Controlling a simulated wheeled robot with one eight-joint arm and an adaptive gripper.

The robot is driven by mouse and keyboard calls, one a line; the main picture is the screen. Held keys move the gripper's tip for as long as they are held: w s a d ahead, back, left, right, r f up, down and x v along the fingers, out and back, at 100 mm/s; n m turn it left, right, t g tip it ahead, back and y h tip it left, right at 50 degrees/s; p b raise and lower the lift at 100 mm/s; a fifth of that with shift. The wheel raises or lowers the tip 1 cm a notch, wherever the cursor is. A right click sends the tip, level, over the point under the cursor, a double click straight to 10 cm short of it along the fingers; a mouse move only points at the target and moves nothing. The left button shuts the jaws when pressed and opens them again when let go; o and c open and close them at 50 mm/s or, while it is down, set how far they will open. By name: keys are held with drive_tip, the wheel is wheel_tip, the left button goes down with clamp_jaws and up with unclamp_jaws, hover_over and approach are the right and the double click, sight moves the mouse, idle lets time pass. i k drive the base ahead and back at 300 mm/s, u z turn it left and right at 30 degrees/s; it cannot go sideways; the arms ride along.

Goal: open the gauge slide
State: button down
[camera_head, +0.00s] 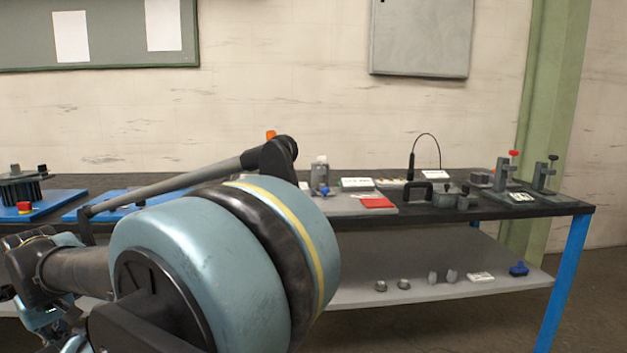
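I cannot tell for sure which thing is the gauge slide. On the right of the bench a grey block with a black handle (421,187) stands beside small grey blocks with dark knobs (463,196). At the bench's right end are two clamp-like fixtures (500,175), one with a red top, on a dark plate with a white label (521,197). My arm fills the lower left, and its far end (35,265) is at the left edge, well away from these. My gripper's fingers cannot be made out there.
The dark bench (556,207) has a lower grey shelf (440,286) with small parts and a blue item (518,269). A bottle (320,174), a red pad (377,203) and a thin curved black stem (413,160) stand on top. Blue plates (50,207) lie left.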

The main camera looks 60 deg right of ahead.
sight(327, 191)
drive_tip(key=u, duration=0.6)
drive_tip(key=k, duration=1.6)
drive_tip(key=z, duration=2.45)
drive_tip(key=i, duration=1)
drive_tip(key=u, duration=0.05)
